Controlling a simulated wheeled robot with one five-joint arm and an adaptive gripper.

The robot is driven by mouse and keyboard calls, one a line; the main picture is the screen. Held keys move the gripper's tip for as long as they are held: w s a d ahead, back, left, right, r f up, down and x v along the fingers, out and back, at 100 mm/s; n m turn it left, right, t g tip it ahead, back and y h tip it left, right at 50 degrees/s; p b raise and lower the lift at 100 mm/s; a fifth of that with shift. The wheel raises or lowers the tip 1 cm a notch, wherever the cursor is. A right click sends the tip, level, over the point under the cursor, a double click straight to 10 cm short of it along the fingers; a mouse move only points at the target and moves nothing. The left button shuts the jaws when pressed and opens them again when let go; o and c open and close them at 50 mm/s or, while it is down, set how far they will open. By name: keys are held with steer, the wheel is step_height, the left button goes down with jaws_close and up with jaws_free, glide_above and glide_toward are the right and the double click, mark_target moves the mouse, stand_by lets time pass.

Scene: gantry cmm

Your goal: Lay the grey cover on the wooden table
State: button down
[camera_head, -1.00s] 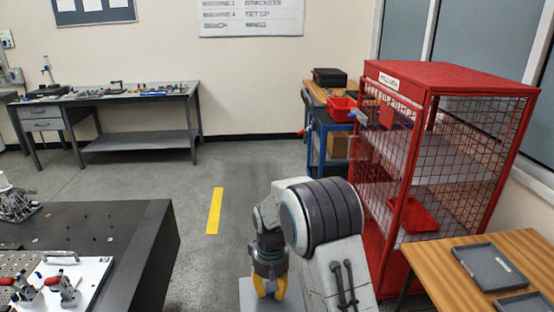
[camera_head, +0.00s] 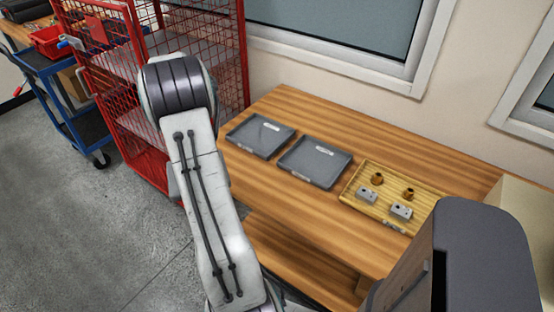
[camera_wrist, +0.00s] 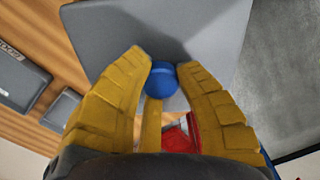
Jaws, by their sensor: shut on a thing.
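The grey cover (camera_wrist: 210,30) is a flat grey panel with a blue knob (camera_wrist: 161,80) in the wrist view. My gripper (camera_wrist: 163,66) has yellow fingers shut on that knob. The cover hangs beneath the fingers, with wood to its left and grey floor to its right. The wooden table (camera_head: 300,118) stands by the wall in the head view; it also shows in the wrist view (camera_wrist: 60,38). In the head view my arm hides the gripper and the cover. I cannot tell how high the cover is above the table.
Two grey trays (camera_head: 262,152) (camera_head: 333,183) and a wooden tray (camera_head: 428,187) with brass and grey parts lie on the table. The table's near left top is bare. A red mesh cage (camera_head: 226,45) stands at its left, beyond it a blue cart (camera_head: 62,88).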

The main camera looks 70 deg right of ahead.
steer(key=s+d+m+b, duration=0.25)
steer(key=s+d, duration=0.45)
steer(key=s, duration=0.4)
steer(key=s+d+m+b, duration=0.1)
steer(key=s+d+m, duration=0.2)
steer(key=s+d, duration=0.5)
steer(key=s+a+f+m+b, duration=0.1)
steer(key=s+m, duration=0.2)
steer(key=s, duration=1)
steer(key=s+a+m+b, duration=0.1)
steer(key=s+m+b, duration=0.1)
steer(key=s, duration=1.1)
steer(key=b, duration=0.2)
glide_above(319, 217)
step_height(319, 217, down, 7)
steer(key=shift+s+r, duration=0.1)
steer(key=shift+r, duration=0.05)
steer(key=shift+f, duration=2.05)
steer(key=shift+f, duration=0.15)
steer(key=c, duration=1)
jaws_free()
steer(key=shift+c, duration=0.2)
